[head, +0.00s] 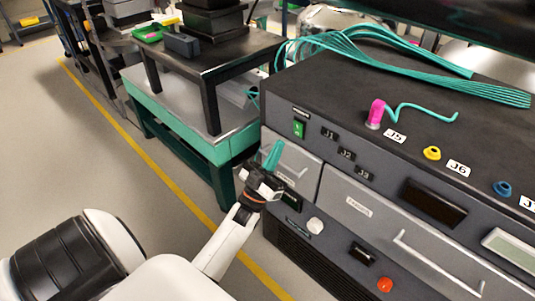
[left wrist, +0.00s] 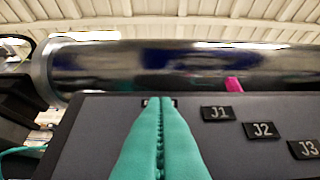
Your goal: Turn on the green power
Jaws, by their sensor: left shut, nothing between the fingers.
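The green power switch (head: 298,129) is a small green rocker on the upper left of the dark panel, under a small label. My left gripper (head: 271,156) has teal fingers pressed together with nothing between them. In the head view its tips appear to the left of and a little below the switch. In the left wrist view the shut fingers (left wrist: 160,110) point at the panel face (left wrist: 90,130) and hide the switch; whether they touch it I cannot tell. My right gripper is not in view.
Labels J1 (head: 329,134), J2 and J3 run to the right of the switch. A magenta plug (head: 376,113) with a teal cable stands on top. A white knob (head: 315,226) and a red button (head: 384,284) are lower down. A teal-framed bench (head: 170,105) stands behind; the floor at left is clear.

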